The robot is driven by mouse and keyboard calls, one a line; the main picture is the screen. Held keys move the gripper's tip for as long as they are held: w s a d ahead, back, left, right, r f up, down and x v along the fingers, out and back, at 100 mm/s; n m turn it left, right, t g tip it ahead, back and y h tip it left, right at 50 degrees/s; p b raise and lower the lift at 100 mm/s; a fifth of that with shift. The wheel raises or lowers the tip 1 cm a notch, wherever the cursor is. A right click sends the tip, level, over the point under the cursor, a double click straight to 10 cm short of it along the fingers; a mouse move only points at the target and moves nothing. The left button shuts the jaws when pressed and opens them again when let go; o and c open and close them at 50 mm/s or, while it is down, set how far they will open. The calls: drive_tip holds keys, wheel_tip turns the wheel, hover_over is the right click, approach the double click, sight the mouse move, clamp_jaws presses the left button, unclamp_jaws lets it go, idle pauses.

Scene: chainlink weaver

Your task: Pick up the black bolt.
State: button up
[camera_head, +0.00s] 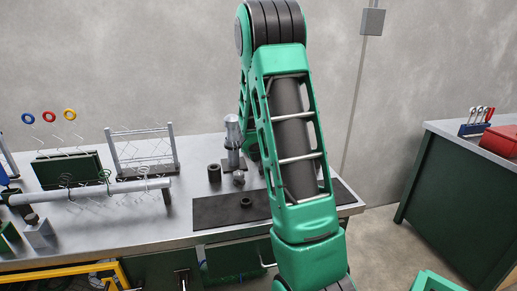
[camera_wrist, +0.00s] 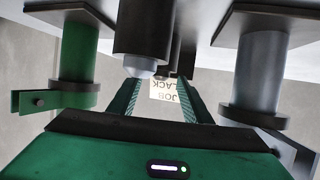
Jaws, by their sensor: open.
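I cannot surely pick out the black bolt. In the wrist view a dark cylinder (camera_wrist: 143,38) with a pale rounded end is the likeliest match; it reaches in from the top edge. A second dark piece (camera_wrist: 175,55) shows behind it. My gripper (camera_wrist: 160,82) is open; its two ridged green fingers stand apart, with a card lettered "JOB BLACK" (camera_wrist: 164,89), upside down, visible between and beyond them. No object is clearly gripped. In the head view my arm hides most of the gripper, near a silver upright piece (camera_head: 233,133) at the bench's back.
In the wrist view, a green hex-ended cylinder (camera_wrist: 78,52) is close on the left and a grey one (camera_wrist: 253,60) on the right. On the bench (camera_head: 110,233) are a black sleeve (camera_head: 214,173), a black ring-shaped piece (camera_head: 246,202) on a dark mat (camera_head: 217,212), and wire racks (camera_head: 143,150).

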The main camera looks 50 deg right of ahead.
clamp_jaws()
drive_tip(key=shift+r, duration=0.1)
